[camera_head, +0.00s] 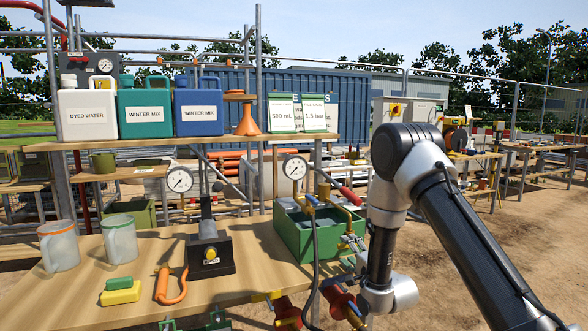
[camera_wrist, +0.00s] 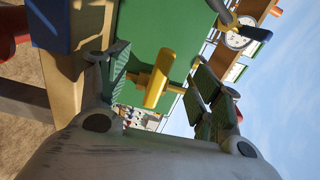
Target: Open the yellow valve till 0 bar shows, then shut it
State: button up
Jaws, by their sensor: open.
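The yellow valve handle (camera_wrist: 157,79), a T-shaped bar on a stem in front of a green surface, shows in the wrist view. My gripper (camera_wrist: 160,68) is open, with one finger on each side of the handle. There seems to be room between fingers and handle; contact cannot be made out. A round pressure gauge (camera_head: 295,167) stands above the green box (camera_head: 318,240); a white-faced gauge (camera_wrist: 237,38) also shows in the wrist view. The needle readings are too small to tell.
A black hand pump (camera_head: 210,252) with a second gauge (camera_head: 179,179) stands on the wooden bench (camera_head: 215,292).

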jog(key=v, duration=0.5)
jog(key=shift+s, duration=0.2)
